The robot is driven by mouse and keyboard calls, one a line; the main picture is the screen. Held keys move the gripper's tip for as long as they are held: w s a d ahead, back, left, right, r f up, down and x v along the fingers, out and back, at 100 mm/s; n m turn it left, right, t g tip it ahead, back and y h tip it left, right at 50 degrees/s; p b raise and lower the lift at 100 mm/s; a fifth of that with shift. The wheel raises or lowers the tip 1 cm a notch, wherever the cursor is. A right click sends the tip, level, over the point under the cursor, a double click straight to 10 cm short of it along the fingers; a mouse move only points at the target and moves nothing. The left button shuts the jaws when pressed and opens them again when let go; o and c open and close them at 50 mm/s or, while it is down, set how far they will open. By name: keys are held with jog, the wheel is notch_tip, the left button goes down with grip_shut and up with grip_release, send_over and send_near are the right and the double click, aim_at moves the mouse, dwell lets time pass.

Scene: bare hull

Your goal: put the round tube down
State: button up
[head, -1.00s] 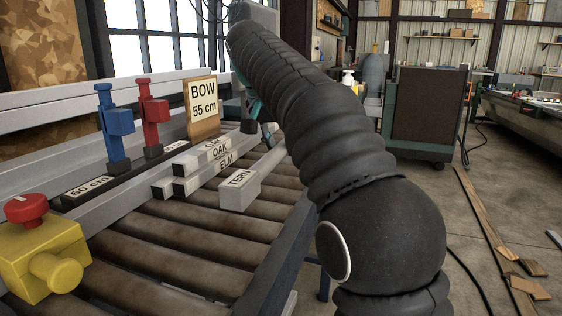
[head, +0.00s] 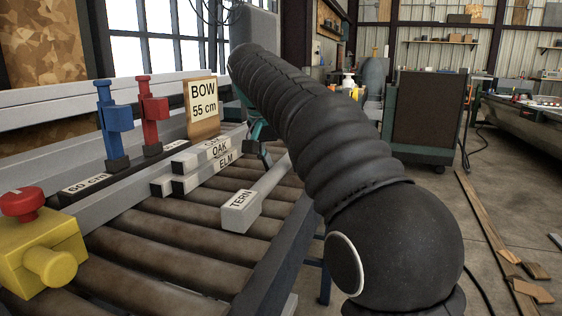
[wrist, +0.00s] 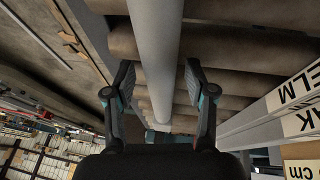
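The round tube is a light grey bar with a squarish end labelled TERN (head: 240,210). In the head view it appears to lie on the rollers, running back behind my arm. In the wrist view the tube (wrist: 155,45) runs lengthwise between the two fingers of my gripper (wrist: 158,80). A gap shows on each side of the tube, so my gripper is open around it, not touching. In the head view my gripper (head: 260,133) is mostly hidden behind my arm.
Bars labelled OAK and ELM (head: 205,165) lie left of the tube. Behind them stand a blue clamp (head: 114,122), a red clamp (head: 153,112) and a BOW 55 cm sign (head: 202,105). A yellow box with a red button (head: 40,245) is at front left. Front rollers (head: 150,265) are clear.

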jog(key=shift+a+r+p, duration=0.1)
jog(key=shift+r+p, duration=0.2)
jog(key=shift+r, duration=0.35)
jog(key=p+v, duration=0.4)
jog(key=v, duration=0.7)
jog(key=shift+s+r, duration=0.1)
jog(key=s+d+f+n+t+y, duration=0.1)
jog(key=s+d+f, duration=0.3)
jog(key=s+d, duration=0.15)
jog(key=s+d+f+n+y, duration=0.1)
jog(key=s+d+f+n, duration=0.15)
jog(key=s+d, duration=0.3)
jog(key=s+d+f, duration=0.2)
jog(key=s+f, duration=0.6)
jog(key=f, duration=0.2)
jog(key=s+d+f+t+y, duration=0.1)
jog(key=s+d+f, duration=0.1)
jog(key=s+f, duration=0.7)
jog(key=shift+d+f+n, duration=0.25)
jog(key=shift+f+n, duration=0.1)
jog(key=shift+f, duration=0.55)
